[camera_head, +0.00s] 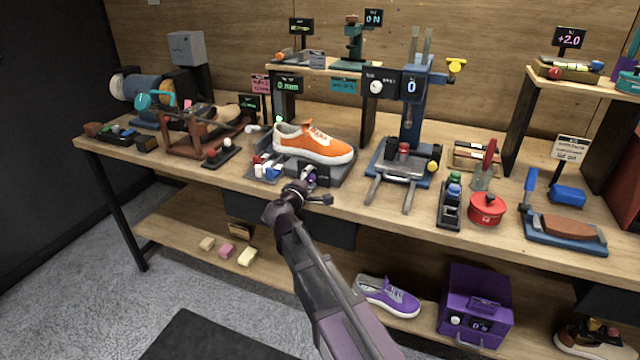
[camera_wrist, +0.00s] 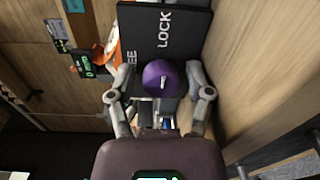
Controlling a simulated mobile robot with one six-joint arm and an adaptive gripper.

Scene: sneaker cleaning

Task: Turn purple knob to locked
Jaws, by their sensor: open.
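The purple knob (camera_wrist: 160,78) is a round dial on a dark panel (camera_wrist: 180,38) in the wrist view. The panel reads "LOCK" beside the knob; a second label is partly hidden and shows only "EE". A small pale mark shows on the knob, but I cannot tell which label it points to. My gripper (camera_wrist: 160,94) is open, with one finger on each side of the knob; contact is unclear. In the head view my gripper (camera_head: 308,194) is at the front of the stand holding the orange sneaker (camera_head: 312,142), and mostly hides the knob.
The workbench (camera_head: 350,203) is crowded. A blue press (camera_head: 411,120) stands right of the sneaker stand, with a red tin (camera_head: 487,209) farther right. A purple box (camera_head: 476,300) and purple sneaker (camera_head: 388,297) sit on the lower shelf.

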